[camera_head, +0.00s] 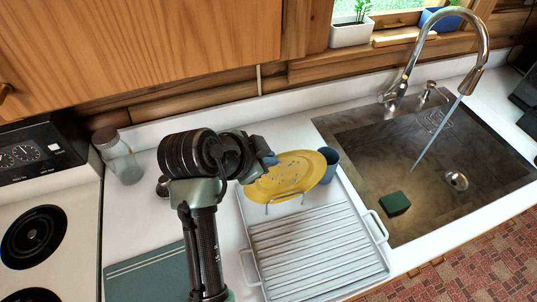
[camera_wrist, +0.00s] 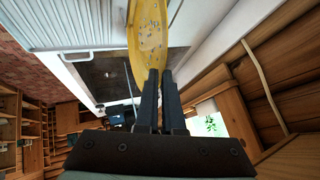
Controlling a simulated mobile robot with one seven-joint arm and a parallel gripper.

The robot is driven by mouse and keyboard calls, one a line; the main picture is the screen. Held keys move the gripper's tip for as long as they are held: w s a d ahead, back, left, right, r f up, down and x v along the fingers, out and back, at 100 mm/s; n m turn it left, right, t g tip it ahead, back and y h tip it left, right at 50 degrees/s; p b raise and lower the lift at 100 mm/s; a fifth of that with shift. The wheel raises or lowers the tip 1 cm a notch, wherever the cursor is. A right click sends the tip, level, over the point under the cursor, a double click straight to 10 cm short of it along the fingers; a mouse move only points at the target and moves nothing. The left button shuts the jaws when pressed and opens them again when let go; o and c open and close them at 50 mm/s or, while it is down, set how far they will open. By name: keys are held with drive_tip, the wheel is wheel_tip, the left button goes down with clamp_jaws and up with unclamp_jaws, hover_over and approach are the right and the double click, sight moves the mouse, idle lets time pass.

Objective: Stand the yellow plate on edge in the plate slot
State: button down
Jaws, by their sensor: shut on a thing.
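The yellow plate (camera_head: 288,177), with small dark specks, is tilted above the back end of a white ribbed dish rack (camera_head: 315,250). A thin wire holder, the likely plate slot (camera_head: 285,203), shows just below the plate's lower edge. I cannot tell whether the plate touches it. My gripper (camera_head: 268,160) is shut on the plate's upper left edge. In the wrist view, the gripper's two fingers (camera_wrist: 160,75) pinch the rim of the plate (camera_wrist: 150,35). The plate hides part of the rack's back.
A dark blue cup (camera_head: 328,165) stands just right of the plate. The sink (camera_head: 430,150) with a green sponge (camera_head: 395,203) and tall faucet (camera_head: 440,30) is to the right. A glass jar (camera_head: 118,158), teal cloth (camera_head: 147,274) and stove (camera_head: 45,220) are to the left.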

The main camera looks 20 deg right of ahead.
drive_tip(key=c, duration=1)
unclamp_jaws()
drive_tip(key=shift+o, duration=0.2)
drive_tip(key=b+v, duration=0.2)
drive_tip(key=v, duration=1.1)
drive_tip(key=shift+s, duration=0.1)
